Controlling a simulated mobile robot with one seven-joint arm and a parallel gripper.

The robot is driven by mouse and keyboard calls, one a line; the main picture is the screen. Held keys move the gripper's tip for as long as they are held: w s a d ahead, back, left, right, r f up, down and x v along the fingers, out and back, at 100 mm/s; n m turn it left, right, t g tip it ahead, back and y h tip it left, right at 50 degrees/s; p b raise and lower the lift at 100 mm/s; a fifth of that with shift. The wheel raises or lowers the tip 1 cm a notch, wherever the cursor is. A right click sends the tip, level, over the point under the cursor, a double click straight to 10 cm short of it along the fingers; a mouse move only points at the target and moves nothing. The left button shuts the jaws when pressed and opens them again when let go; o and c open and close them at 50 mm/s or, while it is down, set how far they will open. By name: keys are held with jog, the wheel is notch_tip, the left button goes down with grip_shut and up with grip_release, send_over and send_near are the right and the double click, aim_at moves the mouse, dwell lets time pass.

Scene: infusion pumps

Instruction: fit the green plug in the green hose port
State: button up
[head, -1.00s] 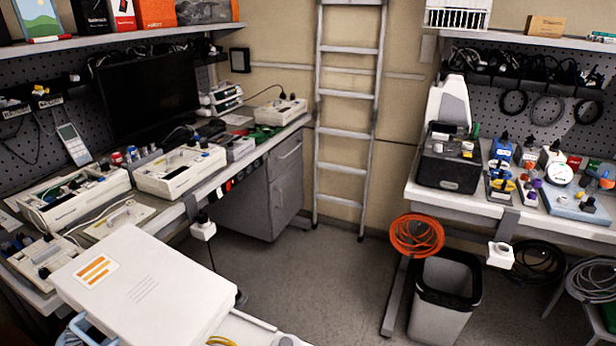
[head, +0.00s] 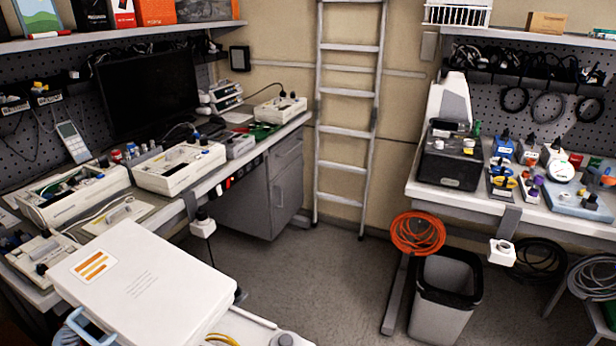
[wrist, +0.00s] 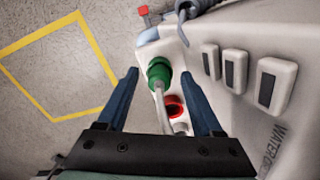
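In the wrist view a green cylindrical fitting (wrist: 158,72) shows at a white machine (wrist: 245,75), beyond and between my fingertips. A pale grey hose or rod (wrist: 162,108) runs from it back toward my gripper. I cannot tell whether the green fitting is the plug, the port or both together. A red ring-shaped port (wrist: 174,106) with a dark opening sits just below it. My gripper (wrist: 157,72) has its two blue fingers apart, with visible gaps beside the green fitting. The gripper and the green fitting cannot be made out in the head view.
The machine carries several dark-faced switches (wrist: 237,68) and a grey-blue hose (wrist: 197,8). A yellow floor outline (wrist: 85,112) lies to the left. In the head view, a white case (head: 140,280), a bin (head: 446,298) and cluttered benches surround open floor (head: 310,280).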

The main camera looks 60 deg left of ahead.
notch_tip(320, 180, up, 13)
jog(key=p, duration=0.3)
dwell(0.4)
